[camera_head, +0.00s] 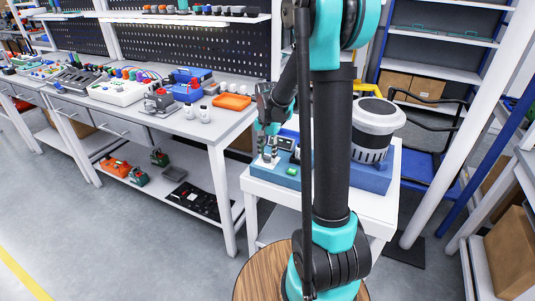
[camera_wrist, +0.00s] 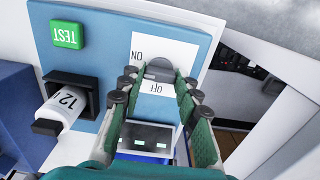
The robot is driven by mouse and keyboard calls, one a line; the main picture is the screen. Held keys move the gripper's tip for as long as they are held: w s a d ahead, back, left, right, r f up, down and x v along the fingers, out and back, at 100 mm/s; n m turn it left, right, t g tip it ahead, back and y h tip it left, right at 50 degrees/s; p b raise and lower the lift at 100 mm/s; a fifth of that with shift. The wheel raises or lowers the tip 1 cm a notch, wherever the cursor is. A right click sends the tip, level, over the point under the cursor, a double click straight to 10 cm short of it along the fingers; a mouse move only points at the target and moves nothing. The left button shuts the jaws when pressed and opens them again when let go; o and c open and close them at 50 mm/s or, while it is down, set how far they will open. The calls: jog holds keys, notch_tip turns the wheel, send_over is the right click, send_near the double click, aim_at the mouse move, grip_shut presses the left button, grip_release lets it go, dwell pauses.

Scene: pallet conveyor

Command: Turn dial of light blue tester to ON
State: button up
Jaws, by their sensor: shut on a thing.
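The light blue tester (camera_head: 264,172) stands on a white table, partly behind my arm; its face fills much of the wrist view (camera_wrist: 103,27). The grey dial (camera_wrist: 160,68) sits on a white plate with ON and OFF labels, which read upside down. ON lies beside the dial's left and OFF just below it. My gripper (camera_wrist: 160,78) is shut on the dial, one green finger on each side; in the head view my gripper (camera_head: 268,156) reaches down to the tester. The fingers hide part of the plate, and the dial's pointer direction is unclear.
On the tester are a green TEST button (camera_wrist: 66,35), a slot holding a white cylinder (camera_wrist: 65,105) marked 12, and a dark display (camera_wrist: 152,138). A large grey and white round device (camera_head: 376,122) stands close behind. A crowded workbench (camera_head: 213,124) is at left.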

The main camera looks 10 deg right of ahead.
aim_at(268, 156)
jog(key=o, duration=1.1)
notch_tip(268, 156, up, 12)
jog(key=shift+r, duration=0.1)
